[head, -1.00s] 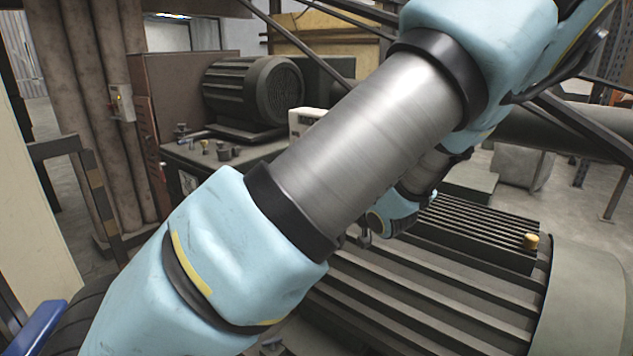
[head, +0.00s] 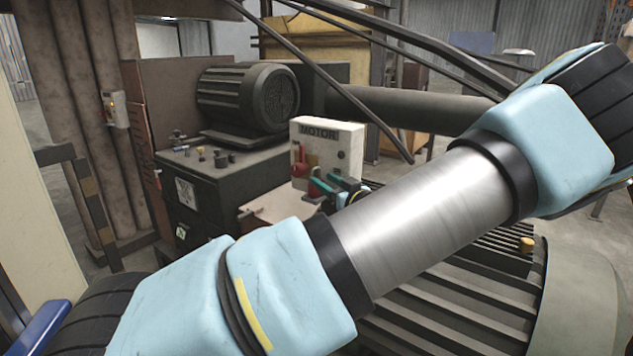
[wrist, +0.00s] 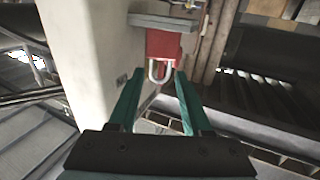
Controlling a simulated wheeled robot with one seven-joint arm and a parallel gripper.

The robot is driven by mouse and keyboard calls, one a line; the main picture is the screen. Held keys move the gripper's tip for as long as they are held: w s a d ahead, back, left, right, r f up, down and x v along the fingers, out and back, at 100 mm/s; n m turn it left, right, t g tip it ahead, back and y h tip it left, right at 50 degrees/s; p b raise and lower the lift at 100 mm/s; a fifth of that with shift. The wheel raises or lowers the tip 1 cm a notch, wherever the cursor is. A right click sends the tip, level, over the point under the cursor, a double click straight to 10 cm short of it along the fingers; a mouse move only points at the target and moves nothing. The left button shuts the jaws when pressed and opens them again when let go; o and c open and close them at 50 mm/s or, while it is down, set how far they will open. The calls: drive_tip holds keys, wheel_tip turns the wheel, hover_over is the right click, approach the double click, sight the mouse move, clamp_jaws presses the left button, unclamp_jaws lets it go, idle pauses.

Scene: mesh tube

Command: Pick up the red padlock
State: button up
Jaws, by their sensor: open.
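The red padlock (head: 299,163) is at the lower left of the face of the pale box marked MOTOR (head: 345,145). In the wrist view, the padlock's red body (wrist: 163,44) and its pale U-shaped shackle are just beyond the fingertips, with the shackle on the side nearer me. My gripper (head: 321,183) is open and empty, its two teal fingers just right of and below the padlock in the head view. In the wrist view, the open fingertips (wrist: 153,74) are spread to either side of the shackle's line. I cannot tell whether they touch it.
A large ribbed machine (head: 440,310) lies below my arm.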

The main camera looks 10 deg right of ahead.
drive_tip(key=shift+p+x, duration=0.4)
drive_tip(key=shift+x, duration=1.05)
drive_tip(key=shift+r, duration=0.1)
clamp_jaws()
